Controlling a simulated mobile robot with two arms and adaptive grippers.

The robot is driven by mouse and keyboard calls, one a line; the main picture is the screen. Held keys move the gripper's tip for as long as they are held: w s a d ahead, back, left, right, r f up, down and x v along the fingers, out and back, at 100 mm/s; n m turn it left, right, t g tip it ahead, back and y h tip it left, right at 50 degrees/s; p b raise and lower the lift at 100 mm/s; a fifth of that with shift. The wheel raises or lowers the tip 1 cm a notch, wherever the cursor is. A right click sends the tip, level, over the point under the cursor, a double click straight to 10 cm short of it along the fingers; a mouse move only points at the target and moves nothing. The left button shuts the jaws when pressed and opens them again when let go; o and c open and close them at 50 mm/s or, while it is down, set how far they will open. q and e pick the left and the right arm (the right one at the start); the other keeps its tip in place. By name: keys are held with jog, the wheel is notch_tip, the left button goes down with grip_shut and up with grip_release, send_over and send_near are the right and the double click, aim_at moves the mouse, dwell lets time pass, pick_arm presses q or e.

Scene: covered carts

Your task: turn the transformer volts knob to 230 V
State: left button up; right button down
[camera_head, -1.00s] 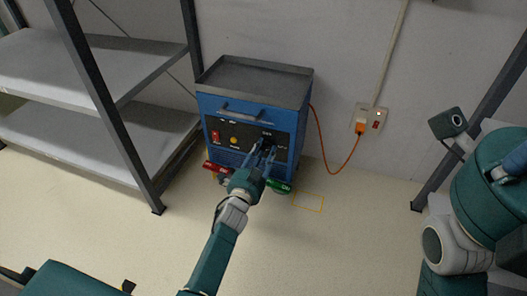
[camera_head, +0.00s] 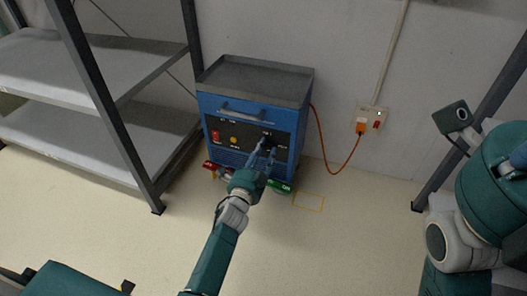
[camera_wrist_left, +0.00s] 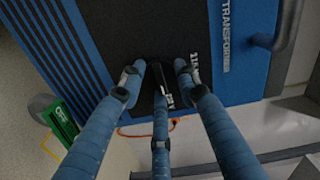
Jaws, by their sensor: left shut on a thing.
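The blue transformer (camera_head: 222,104) stands against the wall, its black front panel facing me. The volts knob is on the right of that panel, mostly hidden by my fingers in the head view. In the left wrist view a black knob (camera_wrist_left: 158,78) lies between the fingertips, beside white panel lettering. I cannot read the setting. My left gripper (camera_head: 263,149) is shut on the knob, its blue fingers around it. My right arm shows folded at the right edge; its fingers are not clear enough to judge.
A red switch (camera_head: 214,135) and a yellow knob (camera_head: 234,141) sit left on the panel. An orange cable runs to the wall socket (camera_head: 370,117). A metal shelf (camera_head: 75,72) stands left.

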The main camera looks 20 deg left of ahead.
pick_arm(q)
jog(key=shift+d+r, duration=0.3)
jog(key=shift+d, duration=0.05)
jog(key=shift+c, duration=0.2)
jog(key=o, duration=1.2)
jog(key=shift+d, duration=0.1)
jog(key=shift+c, duration=0.2)
jog(key=shift+f, duration=0.1)
jog(key=shift+a+f, duration=0.1)
jog(key=shift+a, duration=0.1)
jog(key=shift+s, duration=0.3)
jog(key=s, duration=1.1)
jog(key=shift+s+a, duration=0.15)
jog(key=shift+s, duration=0.05)
